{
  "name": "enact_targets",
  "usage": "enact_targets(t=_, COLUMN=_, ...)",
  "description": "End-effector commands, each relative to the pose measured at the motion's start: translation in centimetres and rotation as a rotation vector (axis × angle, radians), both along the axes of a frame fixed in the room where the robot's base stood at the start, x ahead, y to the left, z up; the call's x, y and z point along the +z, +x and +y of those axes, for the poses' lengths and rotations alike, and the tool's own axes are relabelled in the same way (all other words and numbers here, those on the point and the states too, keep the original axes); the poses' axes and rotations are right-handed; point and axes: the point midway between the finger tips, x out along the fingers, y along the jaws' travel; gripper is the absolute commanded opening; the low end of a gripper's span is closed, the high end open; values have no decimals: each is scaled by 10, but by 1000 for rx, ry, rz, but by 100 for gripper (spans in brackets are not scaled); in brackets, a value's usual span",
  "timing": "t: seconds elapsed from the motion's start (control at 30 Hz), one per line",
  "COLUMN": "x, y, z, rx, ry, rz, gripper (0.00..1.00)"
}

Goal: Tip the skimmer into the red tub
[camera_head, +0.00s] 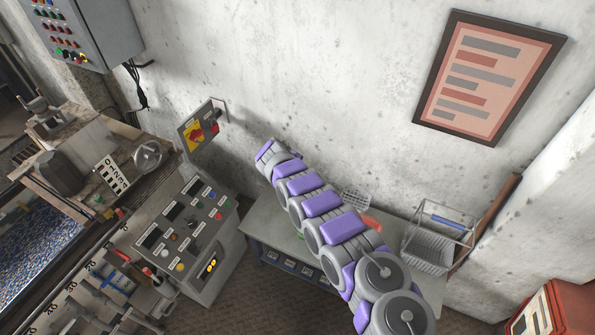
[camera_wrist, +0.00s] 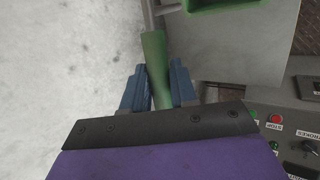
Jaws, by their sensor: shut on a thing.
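In the wrist view my gripper (camera_wrist: 158,88) has its two blue fingers shut on a green handle (camera_wrist: 155,60), which I take to be the skimmer's. The handle runs up the picture between the fingers; I cannot make out the skimmer's head there. In the head view my purple and grey arm hides the gripper. A red shape (camera_head: 372,223), probably the red tub, shows only partly from behind my arm on the grey bench. A small grey mesh piece (camera_head: 355,200) is just behind it; I cannot tell whether it belongs to the skimmer.
A wire basket (camera_head: 428,255) with a blue grip is at the bench's right. A green object (camera_wrist: 222,5) is at the wrist view's top edge. The control console (camera_head: 190,240) stands left of the bench (camera_head: 262,222). The concrete wall (camera_head: 330,90) is close behind.

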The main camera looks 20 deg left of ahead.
Motion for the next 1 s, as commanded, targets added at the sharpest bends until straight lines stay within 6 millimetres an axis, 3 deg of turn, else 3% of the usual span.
enact_targets(t=0.17, x=3, y=-2, z=0, rx=0, ry=0, rz=0, gripper=0)
enact_targets(t=0.7, x=38, y=-45, z=2, rx=3, ry=0, rz=-2, gripper=0)
enact_targets(t=1.0, x=39, y=-50, z=2, rx=0, ry=2, rz=1, gripper=0)
